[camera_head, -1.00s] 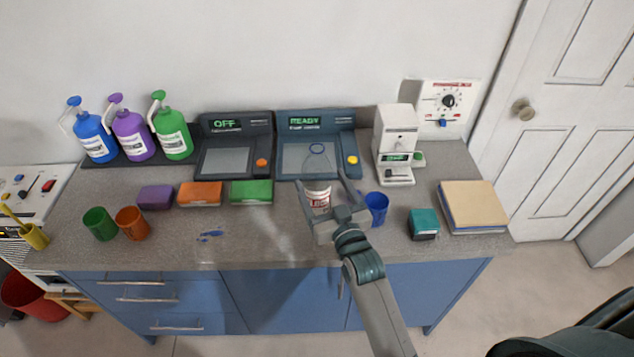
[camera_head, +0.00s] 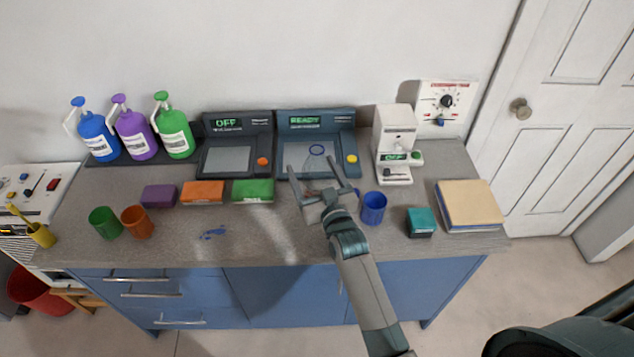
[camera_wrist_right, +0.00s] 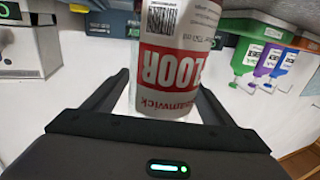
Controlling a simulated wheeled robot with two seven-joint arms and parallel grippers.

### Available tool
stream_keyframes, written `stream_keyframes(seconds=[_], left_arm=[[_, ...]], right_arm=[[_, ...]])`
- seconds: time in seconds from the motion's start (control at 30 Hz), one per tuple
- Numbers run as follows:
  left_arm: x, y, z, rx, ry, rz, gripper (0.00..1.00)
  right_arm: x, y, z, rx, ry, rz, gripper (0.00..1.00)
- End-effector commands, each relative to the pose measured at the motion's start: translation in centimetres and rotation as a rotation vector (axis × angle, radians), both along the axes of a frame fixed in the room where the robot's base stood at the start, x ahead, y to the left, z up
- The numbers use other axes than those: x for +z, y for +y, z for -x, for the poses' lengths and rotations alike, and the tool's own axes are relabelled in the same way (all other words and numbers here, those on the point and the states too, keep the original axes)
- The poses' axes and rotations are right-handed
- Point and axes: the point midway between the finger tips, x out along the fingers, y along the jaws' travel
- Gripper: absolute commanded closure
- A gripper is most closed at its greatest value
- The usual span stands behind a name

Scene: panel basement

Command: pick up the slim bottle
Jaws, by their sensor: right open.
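The slim bottle shows in the head view as a clear outline with a rounded top (camera_head: 317,151), in front of the panel reading READY. Its lower part is hidden behind my right gripper (camera_head: 325,178). In the right wrist view the bottle (camera_wrist_right: 180,60) is close up, with a red and white label reading FLOOR upside down. It lies between the two spread fingers of the right gripper (camera_wrist_right: 155,95), which is open; I cannot tell whether either finger touches it. My left gripper is not in view.
A blue cup (camera_head: 373,208) stands close to the right of the gripper, and a teal box (camera_head: 421,222) is further right. Orange (camera_head: 203,193) and green (camera_head: 253,191) blocks lie left. A white machine (camera_head: 394,145) stands behind right. The front counter is mostly clear.

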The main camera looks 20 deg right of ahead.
Motion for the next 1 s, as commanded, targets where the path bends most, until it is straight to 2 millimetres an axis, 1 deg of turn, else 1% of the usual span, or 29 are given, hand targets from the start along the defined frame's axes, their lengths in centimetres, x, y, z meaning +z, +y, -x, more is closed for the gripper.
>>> stream_keyframes(seconds=[0.37, 0.47, 0.5, 0.57, 0.6, 1.0], left_arm=[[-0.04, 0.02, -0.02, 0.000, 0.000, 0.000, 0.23], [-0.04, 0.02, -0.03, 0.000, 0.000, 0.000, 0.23], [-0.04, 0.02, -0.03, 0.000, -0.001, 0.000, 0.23], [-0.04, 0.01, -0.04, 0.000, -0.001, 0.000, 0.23], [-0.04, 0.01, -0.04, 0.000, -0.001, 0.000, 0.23], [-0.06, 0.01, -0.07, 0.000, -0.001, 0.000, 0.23]], right_arm=[[-0.02, 0.00, 0.03, 0.000, 0.000, 0.000, 0.23], [-0.02, 0.00, 0.03, 0.000, 0.000, 0.000, 0.44], [-0.02, 0.00, 0.03, 0.000, 0.000, 0.000, 0.54], [-0.02, 0.00, 0.03, 0.000, 0.000, 0.000, 0.68], [-0.02, 0.00, 0.03, 0.000, 0.000, 0.000, 0.71], [0.12, 0.01, 0.01, 0.000, -0.002, 0.000, 0.71]])
